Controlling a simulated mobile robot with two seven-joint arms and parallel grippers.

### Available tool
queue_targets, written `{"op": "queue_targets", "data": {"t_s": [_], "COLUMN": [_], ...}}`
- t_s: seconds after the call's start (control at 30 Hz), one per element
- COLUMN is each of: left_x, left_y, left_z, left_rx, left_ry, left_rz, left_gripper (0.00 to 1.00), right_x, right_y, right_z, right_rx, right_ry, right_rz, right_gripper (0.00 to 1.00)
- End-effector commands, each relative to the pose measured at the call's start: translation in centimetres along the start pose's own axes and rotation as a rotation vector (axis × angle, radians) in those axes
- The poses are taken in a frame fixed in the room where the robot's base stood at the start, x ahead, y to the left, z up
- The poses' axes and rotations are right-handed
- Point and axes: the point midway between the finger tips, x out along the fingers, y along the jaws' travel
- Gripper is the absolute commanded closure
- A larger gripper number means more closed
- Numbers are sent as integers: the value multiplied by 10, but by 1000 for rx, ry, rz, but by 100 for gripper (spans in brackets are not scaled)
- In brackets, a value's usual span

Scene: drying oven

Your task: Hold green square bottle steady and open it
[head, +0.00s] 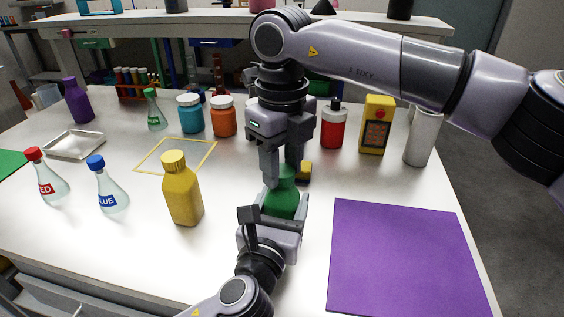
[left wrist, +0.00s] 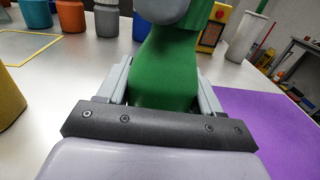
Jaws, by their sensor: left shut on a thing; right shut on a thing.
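The green square bottle (head: 283,199) stands upright on the white table near the middle of the head view. My left gripper (head: 283,207) comes from the front and is shut on the bottle's body. In the left wrist view the green bottle (left wrist: 168,72) sits between the two fingers. My right gripper (head: 282,172) points down from above and is shut around the bottle's top. Its fingers hide the cap in the head view. In the left wrist view the top of the bottle is also covered.
A yellow bottle (head: 184,199) stands to the left. A purple mat (head: 400,255) lies to the right. Behind are an orange jar (head: 223,118), a blue jar (head: 190,115), a red bottle (head: 332,128) and a yellow device (head: 376,126). Flasks stand at the left, near a yellow frame (head: 150,169).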

Motion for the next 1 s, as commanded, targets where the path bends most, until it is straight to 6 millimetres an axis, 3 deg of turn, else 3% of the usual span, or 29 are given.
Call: {"op": "queue_targets", "data": {"t_s": [1.0], "left_x": [0], "left_y": [0], "left_z": [-1], "left_rx": [0], "left_ry": [3], "left_rz": [0], "left_gripper": [100], "right_x": [-1], "right_y": [1], "right_z": [-1], "right_rx": [-1656], "right_ry": [0], "right_rz": [2], "right_gripper": [96]}}
